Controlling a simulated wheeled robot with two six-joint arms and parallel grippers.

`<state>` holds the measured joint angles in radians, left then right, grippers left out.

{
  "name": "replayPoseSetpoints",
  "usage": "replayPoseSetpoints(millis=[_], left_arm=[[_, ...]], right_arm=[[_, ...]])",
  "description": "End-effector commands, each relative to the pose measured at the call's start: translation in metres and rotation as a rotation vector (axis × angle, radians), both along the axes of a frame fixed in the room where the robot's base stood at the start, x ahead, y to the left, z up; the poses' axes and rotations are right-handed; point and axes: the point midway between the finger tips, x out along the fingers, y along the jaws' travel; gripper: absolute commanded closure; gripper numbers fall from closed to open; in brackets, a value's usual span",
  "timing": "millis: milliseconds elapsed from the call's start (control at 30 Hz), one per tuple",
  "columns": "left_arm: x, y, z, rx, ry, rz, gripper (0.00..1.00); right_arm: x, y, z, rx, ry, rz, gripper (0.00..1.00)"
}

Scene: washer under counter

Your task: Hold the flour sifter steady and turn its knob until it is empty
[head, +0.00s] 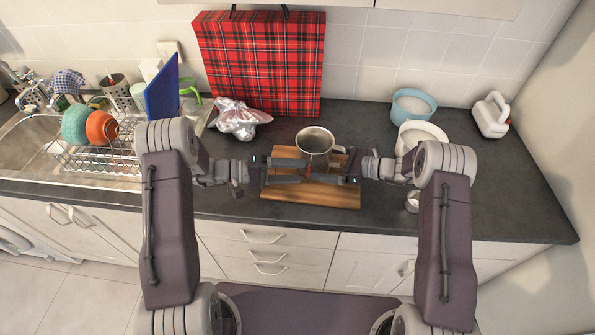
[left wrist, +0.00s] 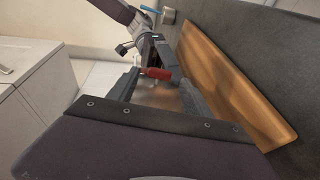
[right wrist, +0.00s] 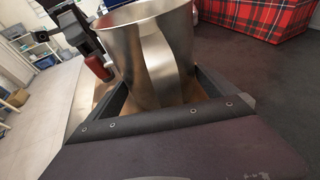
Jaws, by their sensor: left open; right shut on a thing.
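The flour sifter (head: 315,141) is a shiny metal cup with a red knob (right wrist: 98,66) on its side. It stands upright over the wooden board (head: 283,192); whether it touches the board is unclear. My right gripper (head: 338,165) is shut on the sifter from the right; in the right wrist view the metal body (right wrist: 130,50) fills the space between its fingers. My left gripper (head: 302,171) is open, with its fingertips close to the red knob, which also shows in the left wrist view (left wrist: 157,73). The sifter's contents are hidden.
A crumpled bag (head: 238,118) and a red plaid bag (head: 262,60) stand behind. A dish rack (head: 95,155) is at the left.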

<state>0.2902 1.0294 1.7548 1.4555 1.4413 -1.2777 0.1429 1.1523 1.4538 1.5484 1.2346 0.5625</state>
Motion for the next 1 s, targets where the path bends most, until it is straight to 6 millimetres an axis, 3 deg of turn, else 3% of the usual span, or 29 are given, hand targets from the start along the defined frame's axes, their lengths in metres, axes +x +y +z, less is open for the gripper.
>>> replayPoseSetpoints(millis=[200, 400, 567, 1000], left_arm=[[-0.011, 0.055, 0.009, 0.000, -0.002, 0.007, 0.42], [-0.021, 0.092, 0.015, 0.000, 0.000, 0.002, 0.42], [-0.024, 0.103, 0.017, 0.000, 0.000, 0.000, 0.42], [-0.024, 0.103, 0.017, 0.000, 0.001, -0.001, 0.42]], right_arm=[[0.000, 0.000, -0.001, -0.002, 0.001, 0.001, 0.26], [-0.001, 0.000, -0.001, -0.002, 0.001, 0.001, 0.26], [-0.001, 0.000, -0.001, -0.002, 0.001, 0.001, 0.26], [-0.001, 0.000, -0.001, -0.002, 0.001, 0.001, 0.26]])
